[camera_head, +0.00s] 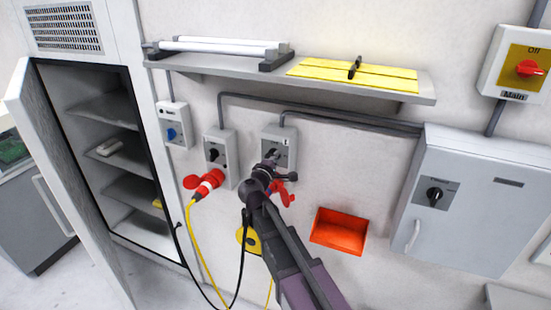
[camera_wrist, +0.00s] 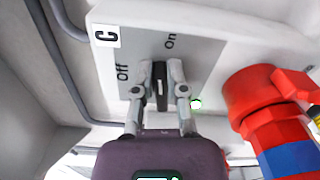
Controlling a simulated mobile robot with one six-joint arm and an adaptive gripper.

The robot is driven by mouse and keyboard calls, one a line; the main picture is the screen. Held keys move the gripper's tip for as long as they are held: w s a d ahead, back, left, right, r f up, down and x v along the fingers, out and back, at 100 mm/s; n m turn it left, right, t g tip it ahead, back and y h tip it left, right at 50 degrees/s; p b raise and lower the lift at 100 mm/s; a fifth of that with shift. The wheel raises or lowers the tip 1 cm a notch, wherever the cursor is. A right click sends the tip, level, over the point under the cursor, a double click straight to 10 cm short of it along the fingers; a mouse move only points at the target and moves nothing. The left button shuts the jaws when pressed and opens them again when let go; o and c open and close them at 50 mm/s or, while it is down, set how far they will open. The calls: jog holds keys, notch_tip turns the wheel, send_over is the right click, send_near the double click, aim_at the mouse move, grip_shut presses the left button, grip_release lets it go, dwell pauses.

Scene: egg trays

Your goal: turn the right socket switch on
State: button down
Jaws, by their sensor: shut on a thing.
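The right socket box (camera_head: 287,135) is a light grey wall unit with a grey switch plate. In the wrist view its plate (camera_wrist: 206,55) shows the words "Off" at left and "On" at the top, beside a "C" label. My gripper (camera_wrist: 162,82) is shut on the black switch knob (camera_wrist: 162,92), one finger on each side. The knob's long side runs up and down in the wrist view, its upper end toward "On". In the head view my gripper (camera_head: 271,158) covers most of the knob. A red plug (camera_wrist: 255,95) with a blue band is close to its right.
The left socket box (camera_head: 217,143) has a red plug (camera_head: 209,183) with a yellow cable. A shelf (camera_head: 210,66) runs above. A red bin (camera_head: 339,231) and a large grey cabinet (camera_head: 470,200) are to the right; an open locker door (camera_head: 45,160) is at left.

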jog(key=shift+w+a+f+m, duration=0.1)
jog(key=shift+f+m, duration=0.05)
jog(key=shift+m, duration=0.95)
jog(key=c, duration=0.7)
grip_release()
jog(key=v, duration=1.2)
